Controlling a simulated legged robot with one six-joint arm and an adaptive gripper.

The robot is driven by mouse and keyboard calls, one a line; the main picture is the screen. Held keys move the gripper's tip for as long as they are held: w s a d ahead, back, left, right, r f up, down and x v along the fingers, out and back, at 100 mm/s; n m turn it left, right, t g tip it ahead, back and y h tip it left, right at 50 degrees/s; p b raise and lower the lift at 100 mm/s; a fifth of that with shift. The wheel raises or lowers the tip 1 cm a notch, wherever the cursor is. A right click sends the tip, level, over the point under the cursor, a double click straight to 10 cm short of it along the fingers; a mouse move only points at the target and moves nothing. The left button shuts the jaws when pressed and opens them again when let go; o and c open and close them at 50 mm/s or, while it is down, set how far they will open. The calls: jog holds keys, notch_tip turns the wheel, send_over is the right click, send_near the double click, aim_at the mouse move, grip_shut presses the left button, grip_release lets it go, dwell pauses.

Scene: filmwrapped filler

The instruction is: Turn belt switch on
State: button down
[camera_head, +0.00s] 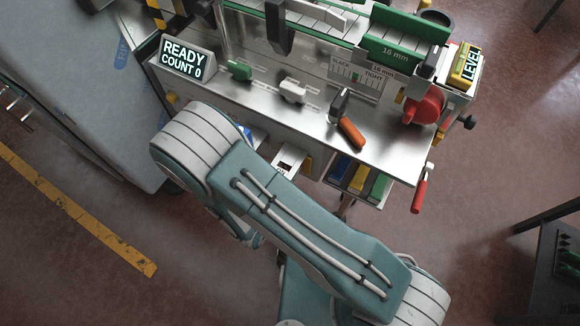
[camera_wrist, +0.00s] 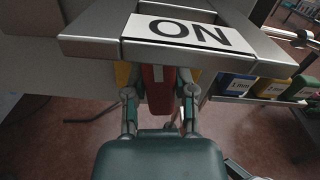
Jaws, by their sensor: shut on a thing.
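Yellow parts show beside the lever, partly covered by the fingers. In the head view, a small white panel (camera_head: 290,159) with a red part sits under the bench's front edge; my arm hides my gripper there.
The steel bench (camera_head: 250,100) carries a display (camera_head: 187,60) reading READY COUNT 0, an orange-handled tool (camera_head: 350,132) and a red knob (camera_head: 424,108). Blue, yellow (camera_head: 360,178) and green bins sit below its right side. A red-handled crank (camera_head: 420,194) sticks out at right. The floor around is mostly clear.

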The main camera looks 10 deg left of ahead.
jog(key=shift+a+f+m, duration=0.1)
jog(key=shift+m, duration=0.9)
jog(key=shift+c, duration=2.2)
grip_release()
jog(key=v, duration=1.2)
jog(key=shift+a, duration=0.1)
